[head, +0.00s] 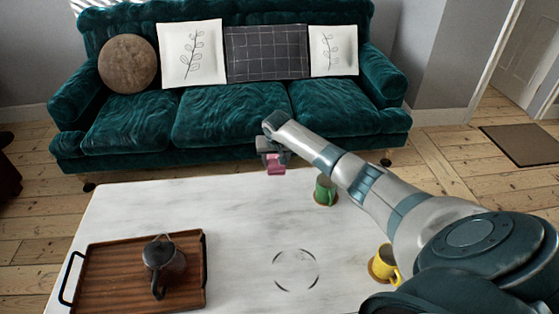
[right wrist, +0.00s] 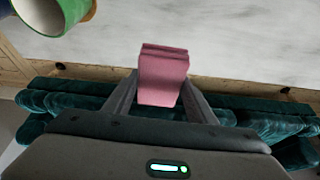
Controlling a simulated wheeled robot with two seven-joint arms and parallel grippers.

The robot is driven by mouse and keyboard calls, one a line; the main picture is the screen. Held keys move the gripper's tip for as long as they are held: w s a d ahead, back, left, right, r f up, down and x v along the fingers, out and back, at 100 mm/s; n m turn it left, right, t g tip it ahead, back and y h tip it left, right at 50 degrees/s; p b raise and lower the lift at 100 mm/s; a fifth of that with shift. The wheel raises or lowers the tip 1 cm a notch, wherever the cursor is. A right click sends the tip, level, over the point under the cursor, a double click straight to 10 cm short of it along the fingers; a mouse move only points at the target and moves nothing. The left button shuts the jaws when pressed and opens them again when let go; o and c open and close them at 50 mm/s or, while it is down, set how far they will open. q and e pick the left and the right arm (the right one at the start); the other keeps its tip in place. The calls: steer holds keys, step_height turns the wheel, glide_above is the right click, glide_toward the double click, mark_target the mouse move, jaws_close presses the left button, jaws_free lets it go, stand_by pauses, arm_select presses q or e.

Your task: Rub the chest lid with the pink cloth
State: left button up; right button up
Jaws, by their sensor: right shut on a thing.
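The pink cloth (head: 277,168) is a small folded block held between the fingers of my right gripper (head: 273,160). In the right wrist view the pink cloth (right wrist: 163,78) sits between the two fingers of the right gripper (right wrist: 160,95), which are shut on it. The gripper appears above the far edge of the white marbled top (head: 215,220); I cannot tell how high. No separate chest is in view, and I cannot tell whether this top is the chest lid. My left gripper is not in view.
A green mug (head: 325,190) stands near the top's far right, beside my arm. A yellow mug (head: 385,264) is at the right. A wooden tray (head: 110,265) holding a dark teapot (head: 163,262) lies at the left. A green sofa (head: 230,115) stands behind. The top's middle is clear.

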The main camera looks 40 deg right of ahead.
steer(key=a+r+n+y, duration=0.1)
steer(key=a+r+n, duration=0.2)
steer(key=a+r, duration=1.4)
steer(key=s+a+r+n, duration=0.2)
steer(key=s+a+r, duration=0.1)
steer(key=s+a, duration=0.4)
steer(key=s+a+r+n+y, duration=0.1)
steer(key=s+a+r, duration=0.2)
steer(key=s+a, duration=0.4)
steer(key=s, duration=0.3)
steer(key=shift+s+a+r+n+t+y, duration=0.25)
steer(key=shift+a+r+n+t+y, duration=0.05)
steer(key=shift+n, duration=0.1)
